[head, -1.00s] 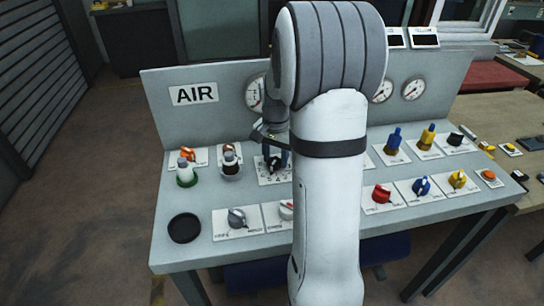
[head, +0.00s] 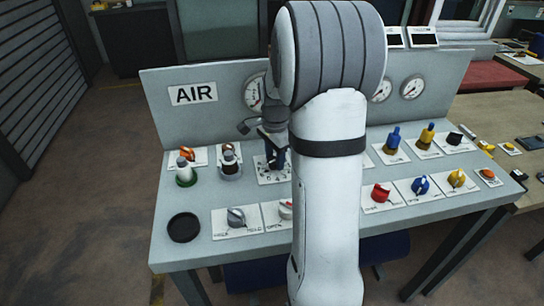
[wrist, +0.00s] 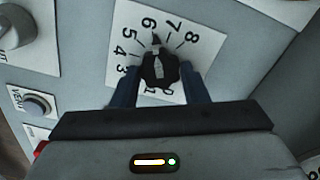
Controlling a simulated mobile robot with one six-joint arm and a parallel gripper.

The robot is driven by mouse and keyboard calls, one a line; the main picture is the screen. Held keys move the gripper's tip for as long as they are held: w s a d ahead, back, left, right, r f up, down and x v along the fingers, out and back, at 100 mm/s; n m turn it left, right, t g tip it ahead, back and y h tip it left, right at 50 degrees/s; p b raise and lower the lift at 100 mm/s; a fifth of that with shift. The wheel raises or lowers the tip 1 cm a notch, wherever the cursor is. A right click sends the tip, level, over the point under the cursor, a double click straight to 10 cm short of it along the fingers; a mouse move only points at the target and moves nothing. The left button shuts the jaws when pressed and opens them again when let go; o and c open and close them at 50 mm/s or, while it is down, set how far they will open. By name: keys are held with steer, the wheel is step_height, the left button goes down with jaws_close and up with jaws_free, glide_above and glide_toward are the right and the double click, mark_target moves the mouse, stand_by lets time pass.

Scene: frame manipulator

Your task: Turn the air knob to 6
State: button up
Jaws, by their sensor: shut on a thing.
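The air knob (wrist: 158,70) is a black knob with a pale pointer on a white numbered dial plate (wrist: 192,68). In the wrist view its pointer tip lies close to the 6, slightly on the 7 side. My gripper (wrist: 158,88) has one blue finger on each side of the knob and is shut on it. In the head view my gripper (head: 275,158) is down at the dial plate (head: 268,178), below a gauge, and largely hides the knob. My white arm covers the plate's right side.
The grey panel carries an AIR sign (head: 193,94), several gauges and neighbouring controls. A green-based valve (head: 186,172) and a dark valve (head: 229,161) stand left of my gripper. A grey knob (head: 236,217) is nearer the front edge.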

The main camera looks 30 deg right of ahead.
mark_target(273, 160)
steer(key=shift+w+a, duration=0.1)
steer(key=shift+a, duration=0.05)
steer(key=o, duration=0.8)
steer(key=shift+w, duration=0.1)
steer(key=shift+o, duration=0.8)
steer(key=shift+r, duration=3.95)
